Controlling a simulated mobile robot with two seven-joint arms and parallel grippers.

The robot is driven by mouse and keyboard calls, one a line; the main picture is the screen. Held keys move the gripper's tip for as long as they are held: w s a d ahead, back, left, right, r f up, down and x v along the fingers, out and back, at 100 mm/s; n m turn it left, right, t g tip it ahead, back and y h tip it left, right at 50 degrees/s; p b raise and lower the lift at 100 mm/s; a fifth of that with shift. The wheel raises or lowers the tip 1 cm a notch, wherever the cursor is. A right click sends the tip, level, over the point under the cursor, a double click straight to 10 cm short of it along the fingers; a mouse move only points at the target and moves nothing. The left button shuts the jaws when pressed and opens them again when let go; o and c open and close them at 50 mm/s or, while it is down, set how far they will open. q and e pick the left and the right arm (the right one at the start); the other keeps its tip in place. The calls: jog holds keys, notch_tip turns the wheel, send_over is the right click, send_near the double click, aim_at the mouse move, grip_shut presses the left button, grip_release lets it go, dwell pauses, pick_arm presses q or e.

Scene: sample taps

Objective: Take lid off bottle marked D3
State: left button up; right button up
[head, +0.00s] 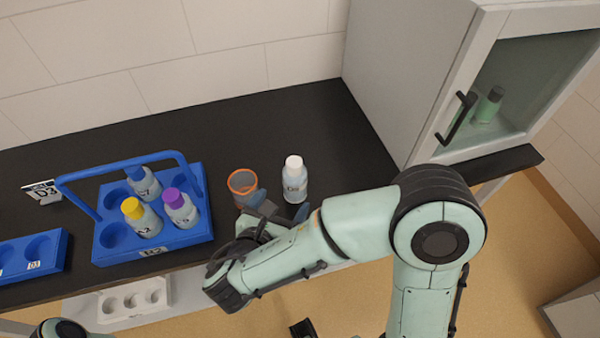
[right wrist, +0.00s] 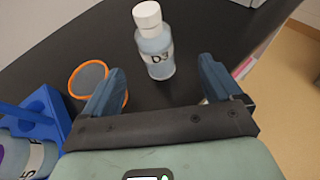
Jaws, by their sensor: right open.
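The bottle marked D3 (head: 294,184) stands upright on the black bench, with its white lid (head: 293,162) on. In the right wrist view the bottle (right wrist: 156,55) faces me with its D3 label, and the white lid (right wrist: 147,15) shows at the top. My right gripper (head: 279,207) is open and empty, low on the near side of the bottle. In the right wrist view its two fingers point toward the bottle, which stands beyond and between them, apparently untouched. Only a piece of my left arm shows at the lower left; its gripper is out of view.
An orange-rimmed cup (head: 242,182) stands close left of the bottle. A blue carrier (head: 200,228) with several capped bottles stands further left, near another blue rack (head: 50,262). A grey cabinet (head: 400,90) with a glass door is at the right. The bench behind the bottle is clear.

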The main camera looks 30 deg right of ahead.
aim_at(293, 184)
jog(key=x, duration=0.8)
jog(key=shift+w+r, duration=0.1)
jog(key=shift+r, duration=0.05)
jog(key=x, duration=0.5)
jog(key=shift+w+a+f, duration=0.2)
jog(key=shift+w+f, duration=0.05)
jog(key=shift+w, duration=0.05)
jog(key=c, duration=1.3)
notch_tip(293, 184, up, 20)
jog(key=p, duration=0.3)
jog(key=shift+p, duration=0.3)
jog(key=o, duration=0.4)
jog(key=shift+c, duration=0.2)
jog(key=c, duration=0.6)
jog(key=shift+o, duration=0.2)
